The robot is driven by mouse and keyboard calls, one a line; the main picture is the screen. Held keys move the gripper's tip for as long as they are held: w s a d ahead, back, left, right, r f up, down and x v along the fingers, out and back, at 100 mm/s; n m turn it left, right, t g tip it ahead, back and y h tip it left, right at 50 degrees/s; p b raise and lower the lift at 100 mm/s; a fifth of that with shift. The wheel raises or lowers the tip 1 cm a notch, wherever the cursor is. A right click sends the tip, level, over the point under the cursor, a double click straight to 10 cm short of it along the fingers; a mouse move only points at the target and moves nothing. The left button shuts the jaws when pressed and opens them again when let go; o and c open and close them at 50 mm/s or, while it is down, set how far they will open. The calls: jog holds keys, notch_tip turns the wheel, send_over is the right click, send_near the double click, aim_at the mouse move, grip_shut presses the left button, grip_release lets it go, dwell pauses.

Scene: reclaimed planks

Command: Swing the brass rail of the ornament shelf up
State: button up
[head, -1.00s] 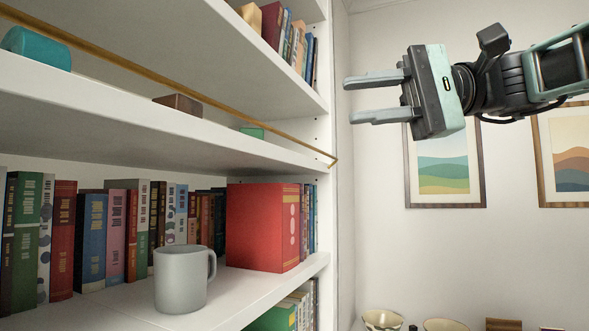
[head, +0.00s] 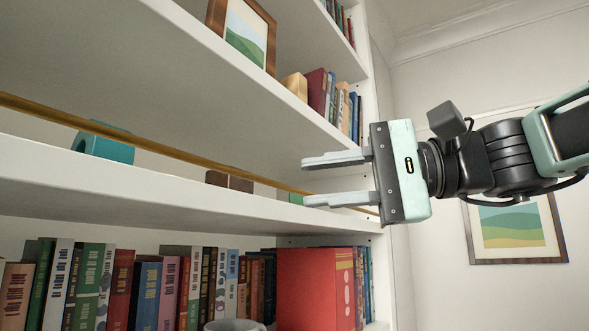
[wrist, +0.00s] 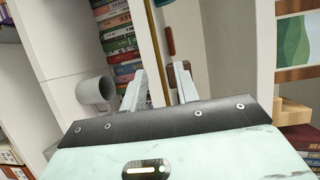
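The brass rail (head: 165,149) runs along the front of the ornament shelf (head: 150,182), just above its edge, down to the right upright. It looks low and unraised. My gripper (head: 304,180) is open and empty near the rail's right end, fingers pointing left. In the head view the rail passes behind the lower finger. In the wrist view the rail (wrist: 154,40) shows between the two fingers; I cannot tell whether they touch it. Behind the rail stand a teal ornament (head: 104,146), a brown block (head: 229,181) and a small green block (head: 295,199).
The upper shelf (head: 180,75) with a framed picture (head: 242,36) and books overhangs the rail. Below are rows of books, a red box-like volume (head: 312,290) and a grey mug (wrist: 94,91). A wall picture (head: 515,232) hangs right, behind my arm.

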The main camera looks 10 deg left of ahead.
aim_at(288, 186)
jog(key=shift+a+f+p, duration=0.15)
jog(key=shift+a+p, duration=0.3)
jog(key=shift+a, duration=1.55)
grip_shut()
jog(key=h+p, duration=0.1)
jog(key=p, duration=0.1)
jog(key=r+h+p, duration=0.1)
jog(key=p, duration=0.1)
jog(key=a+m+h+p, duration=0.1)
jog(key=p, duration=0.2)
jog(key=shift+w+r, duration=0.2)
jog(key=shift+r, duration=0.1)
grip_release()
jog(key=shift+d+f, duration=0.1)
jog(key=shift+f, duration=0.05)
